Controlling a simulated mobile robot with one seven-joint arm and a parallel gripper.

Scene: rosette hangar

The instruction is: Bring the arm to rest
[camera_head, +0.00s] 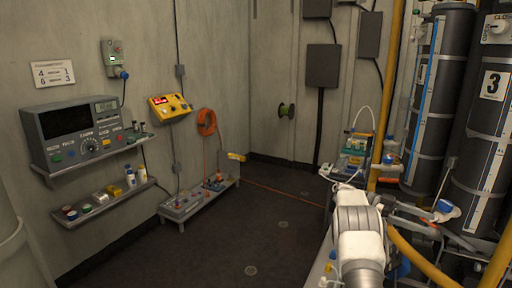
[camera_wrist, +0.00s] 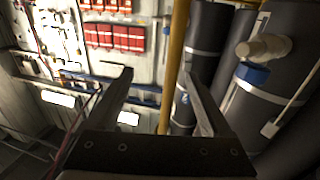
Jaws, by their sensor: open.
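My arm reaches forward at the lower right of the head view, its white and grey links in sight. My gripper shows in the wrist view (camera_wrist: 160,98), with its two dark fingers spread wide apart. It is open and nothing is between the fingers. Behind the fingers are a yellow pipe (camera_wrist: 175,50) and dark cylinders (camera_wrist: 205,50), apart from it as far as I can tell. In the head view the gripper itself cannot be made out.
Tall dark cylinders (camera_head: 481,120) and a yellow pipe (camera_head: 386,85) stand close on the right. A small cart (camera_head: 330,172) with items is beyond my arm. Wall shelves (camera_head: 100,203) and a low bench (camera_head: 200,199) line the left. The middle floor (camera_head: 265,225) is clear.

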